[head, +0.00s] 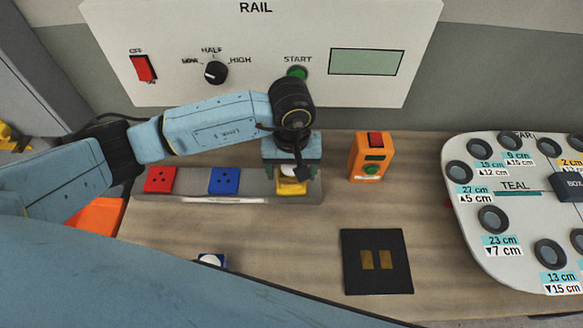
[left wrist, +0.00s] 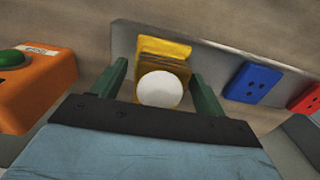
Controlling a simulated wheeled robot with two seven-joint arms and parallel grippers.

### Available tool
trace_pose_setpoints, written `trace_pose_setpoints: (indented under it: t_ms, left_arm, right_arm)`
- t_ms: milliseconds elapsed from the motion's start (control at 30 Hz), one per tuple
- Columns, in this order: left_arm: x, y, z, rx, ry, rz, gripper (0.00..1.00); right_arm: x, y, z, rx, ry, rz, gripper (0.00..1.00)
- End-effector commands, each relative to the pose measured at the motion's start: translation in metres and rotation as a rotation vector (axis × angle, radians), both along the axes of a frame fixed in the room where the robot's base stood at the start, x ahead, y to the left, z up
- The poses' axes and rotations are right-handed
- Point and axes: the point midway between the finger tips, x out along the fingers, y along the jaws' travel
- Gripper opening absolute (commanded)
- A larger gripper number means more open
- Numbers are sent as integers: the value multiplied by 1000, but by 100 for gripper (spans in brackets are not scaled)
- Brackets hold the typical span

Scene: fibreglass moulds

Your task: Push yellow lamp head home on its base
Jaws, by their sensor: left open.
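The yellow lamp head, with a round white dome (left wrist: 160,89) and yellow body (left wrist: 165,48), sits between the fingers of my left gripper (left wrist: 161,80) in the left wrist view. In the head view my left gripper (head: 292,176) points down over the yellow block (head: 291,188) at the right end of the grey rail (head: 220,199). It is open, one finger on each side, with gaps beside the dome. The gripper hides most of the head in the head view. Whether a gap remains between head and base cannot be told. My right gripper is not in view.
Red (head: 160,180) and blue (head: 224,181) socketed bases stand left on the rail. An orange button box (head: 368,157) stands right of the gripper. A black pad with gold strips (head: 376,283), a blue-and-white piece (head: 211,259) and a dial panel (head: 520,215) are nearby.

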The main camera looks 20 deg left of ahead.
Motion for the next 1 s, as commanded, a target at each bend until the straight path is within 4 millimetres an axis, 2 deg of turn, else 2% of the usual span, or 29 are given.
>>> trace_pose_setpoints:
  t_ms: [167,600,800,1000]
  left_arm:
    - [2,0,18,-2,-6,-1,73]
    - [1,0,111,0,-6,-1,73]
    - [0,0,130,1,-2,-1,73]
    - [0,0,134,-1,-1,0,73]
  right_arm:
    - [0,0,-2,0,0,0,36]
    - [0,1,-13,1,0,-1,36]
    - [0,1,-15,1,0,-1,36]
    - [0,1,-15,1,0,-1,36]
